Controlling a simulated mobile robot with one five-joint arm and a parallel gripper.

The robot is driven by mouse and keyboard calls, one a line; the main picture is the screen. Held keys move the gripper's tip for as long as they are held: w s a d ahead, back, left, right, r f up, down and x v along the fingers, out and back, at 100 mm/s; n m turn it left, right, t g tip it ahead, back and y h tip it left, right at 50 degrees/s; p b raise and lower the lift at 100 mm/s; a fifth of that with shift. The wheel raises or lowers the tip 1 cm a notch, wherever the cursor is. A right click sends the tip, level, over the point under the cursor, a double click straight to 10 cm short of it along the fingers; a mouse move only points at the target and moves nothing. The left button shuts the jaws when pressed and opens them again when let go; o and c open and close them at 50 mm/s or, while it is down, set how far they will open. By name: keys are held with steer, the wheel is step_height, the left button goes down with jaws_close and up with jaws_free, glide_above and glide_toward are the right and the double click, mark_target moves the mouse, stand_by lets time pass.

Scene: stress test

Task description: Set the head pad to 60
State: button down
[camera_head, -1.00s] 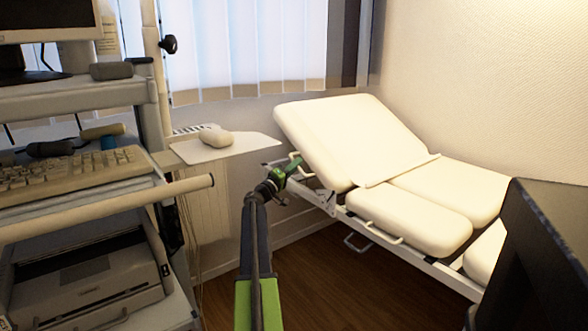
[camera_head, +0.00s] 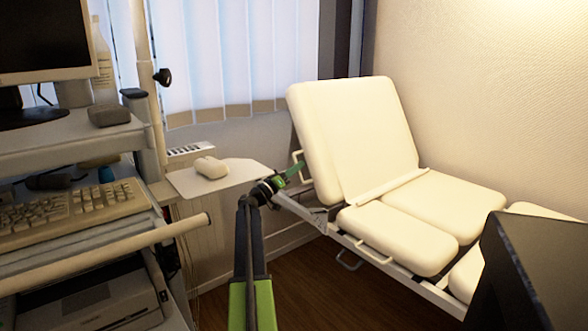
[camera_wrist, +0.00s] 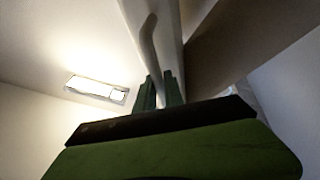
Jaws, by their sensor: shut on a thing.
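The cream head pad (camera_head: 350,138) of the couch stands steeply tilted up from the flat seat sections (camera_head: 432,210). A thin pale side handle (camera_head: 301,156) shows at its left edge. My gripper (camera_head: 295,169) is at this edge, its green fingers by the handle. In the wrist view, my gripper (camera_wrist: 161,92) has its two green fingers closed around the pale curved handle (camera_wrist: 150,45). Part of the grip is hidden in the head view.
A cart at left carries a keyboard (camera_head: 75,212), monitor (camera_head: 45,40) and printer (camera_head: 85,300). A small shelf (camera_head: 240,175) with a pale mouse-like object (camera_head: 211,167) is close to my arm. A dark box-like object (camera_head: 535,270) fills the lower right. Floor (camera_head: 315,290) is clear.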

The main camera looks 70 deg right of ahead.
steer(key=shift+s+a, duration=0.1)
steer(key=shift+s, duration=0.1)
steer(key=c, duration=1.5)
jaws_free()
steer(key=shift+o, duration=0.2)
steer(key=shift+w, duration=0.1)
steer(key=b+v, duration=0.6)
steer(key=v, duration=1.1)
steer(key=shift+w+a+f, duration=0.1)
steer(key=shift+a+f, duration=0.05)
